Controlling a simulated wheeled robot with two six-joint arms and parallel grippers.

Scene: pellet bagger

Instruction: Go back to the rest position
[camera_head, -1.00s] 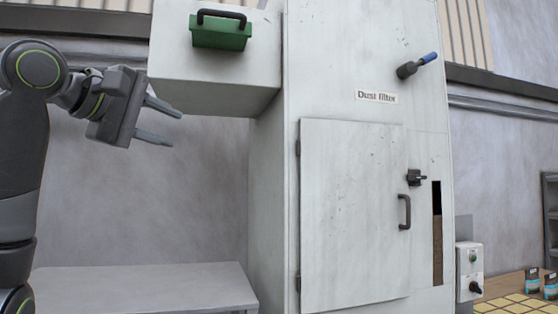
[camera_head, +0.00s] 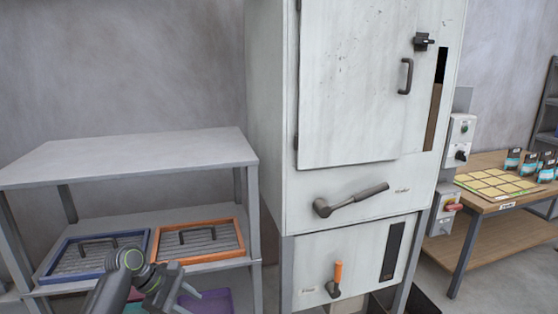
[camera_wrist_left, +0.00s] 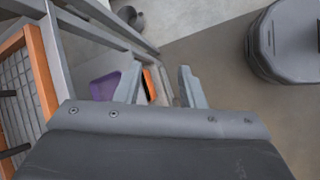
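My left gripper (camera_head: 186,296) is low at the bottom of the head view, in front of the shelf rack. In the left wrist view the left gripper (camera_wrist_left: 158,88) has its two fingers spread apart, with nothing between them but floor and things farther off. My right gripper is not in view. The grey cabinet (camera_head: 270,130) of the bagger stands right of the gripper, its large door (camera_head: 350,90) closed against the body.
A grey rack (camera_head: 130,160) holds a blue-framed tray (camera_head: 148,236) and an orange-framed tray (camera_head: 240,240) on its lower shelf. A purple item (camera_wrist_left: 104,86) lies below. A wooden table (camera_head: 487,205) with pouches is at right. Open floor shows in the wrist view.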

